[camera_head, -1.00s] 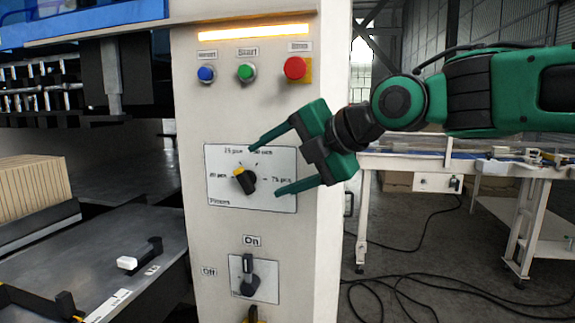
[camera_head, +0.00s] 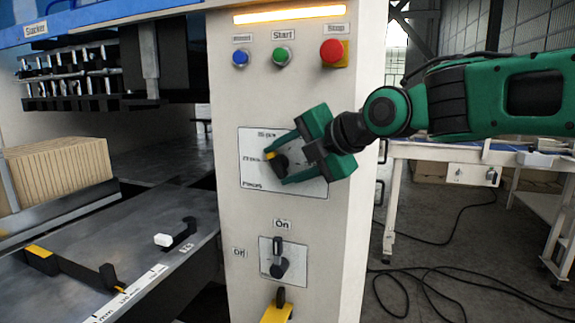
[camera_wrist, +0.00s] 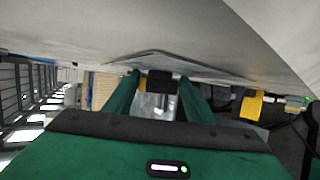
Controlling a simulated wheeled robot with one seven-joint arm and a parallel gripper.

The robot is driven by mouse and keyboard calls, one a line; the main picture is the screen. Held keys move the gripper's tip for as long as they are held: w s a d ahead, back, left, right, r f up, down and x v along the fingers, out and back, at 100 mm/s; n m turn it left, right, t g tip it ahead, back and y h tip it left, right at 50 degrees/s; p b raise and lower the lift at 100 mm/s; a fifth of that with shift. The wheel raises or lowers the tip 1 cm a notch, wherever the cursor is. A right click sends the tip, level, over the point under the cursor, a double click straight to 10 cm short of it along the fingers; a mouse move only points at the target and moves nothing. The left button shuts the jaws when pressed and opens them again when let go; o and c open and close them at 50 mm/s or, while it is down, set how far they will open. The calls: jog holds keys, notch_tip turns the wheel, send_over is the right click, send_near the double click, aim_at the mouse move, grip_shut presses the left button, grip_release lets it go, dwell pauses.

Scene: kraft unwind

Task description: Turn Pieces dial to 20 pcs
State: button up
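The Pieces dial (camera_head: 280,163) is a dark knob with a yellow pointer tip on a white label plate (camera_head: 310,188) of the machine's front panel. Its yellow tip points left and slightly up, towards the side of the left-hand label, which is too blurred to read surely. My gripper (camera_head: 274,166) is open, with its green fingers reaching around the dial, one above and one below. In the wrist view the dark knob (camera_wrist: 160,82) sits between the two fingers, with small gaps seeming to remain. The gripper hides the plate's right-hand labels.
Above are a blue button (camera_head: 240,58), a green Start button (camera_head: 281,55) and a red Stop button (camera_head: 332,51). Below is an On/Off switch (camera_head: 279,262). A stacker bed (camera_head: 130,235) lies left; a white table (camera_head: 440,152) stands right.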

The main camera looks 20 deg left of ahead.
jog(key=c, duration=0.5)
jog(key=shift+a+r+n+h, duration=0.15)
jog(key=shift+n+h, duration=0.15)
jog(key=shift+h, duration=0.6)
jog(key=shift+c, duration=0.2)
jog(key=shift+g, duration=0.3)
jog(key=o, duration=1.6)
jog(key=shift+s, duration=0.1)
jog(key=shift+s+a, duration=0.2)
jog(key=shift+s, duration=2.7)
